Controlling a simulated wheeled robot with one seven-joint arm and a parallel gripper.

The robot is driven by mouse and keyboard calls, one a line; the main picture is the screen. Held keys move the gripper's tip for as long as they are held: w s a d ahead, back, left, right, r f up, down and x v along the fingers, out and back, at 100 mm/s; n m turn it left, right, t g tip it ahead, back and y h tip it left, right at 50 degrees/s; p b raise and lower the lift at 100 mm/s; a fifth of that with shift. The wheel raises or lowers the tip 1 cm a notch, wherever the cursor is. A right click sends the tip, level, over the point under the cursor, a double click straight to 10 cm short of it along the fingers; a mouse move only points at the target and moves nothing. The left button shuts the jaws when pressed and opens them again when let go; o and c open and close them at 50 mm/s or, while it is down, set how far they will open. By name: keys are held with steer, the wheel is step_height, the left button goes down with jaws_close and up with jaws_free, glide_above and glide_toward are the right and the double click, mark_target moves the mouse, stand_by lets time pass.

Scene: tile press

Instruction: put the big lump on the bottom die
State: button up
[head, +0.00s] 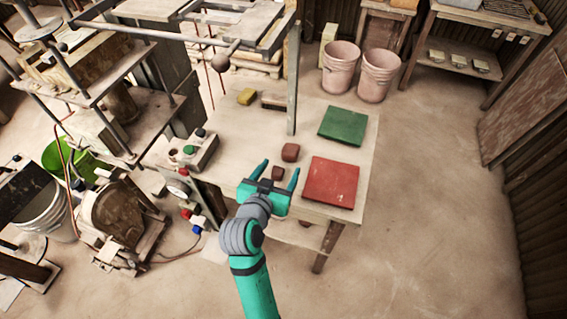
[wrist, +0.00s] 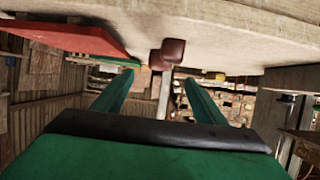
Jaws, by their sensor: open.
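Two brown lumps lie on the table. The big lump (head: 290,152) is the farther one, left of the gap between the red and green boards. The small lump (head: 278,173) is nearer me. In the wrist view, which is upside down, the small lump (wrist: 174,50) partly covers the big lump (wrist: 157,62). My gripper (head: 279,171) is open and empty. Its teal fingers point toward the lumps, and the small lump appears between them in the head view. In the wrist view the fingers (wrist: 158,82) are apart with nothing between them. I cannot make out the bottom die for certain.
A red board (head: 331,182) and a green board (head: 342,126) lie on the table's right side. A yellow block (head: 247,96) lies toward the back. A control box (head: 195,150) is at left. The press frame's post (head: 293,85) rises behind the lumps.

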mark_target(291, 155)
steer(key=shift+w+d+r, duration=0.3)
steer(key=shift+w+d, duration=0.2)
steer(key=shift+d, duration=0.05)
steer(key=x, duration=0.5)
steer(key=shift+w+f, duration=0.1)
steer(key=shift+w, duration=0.1)
steer(key=shift+a+x, duration=0.15)
steer(key=shift+x, duration=1.15)
steer(key=shift+a+x, duration=0.15)
steer(key=shift+x, duration=1.2)
steer(key=shift+w, duration=0.15)
steer(key=shift+c, duration=0.3)
steer(key=c, duration=1.4)
steer(key=shift+r, duration=0.3)
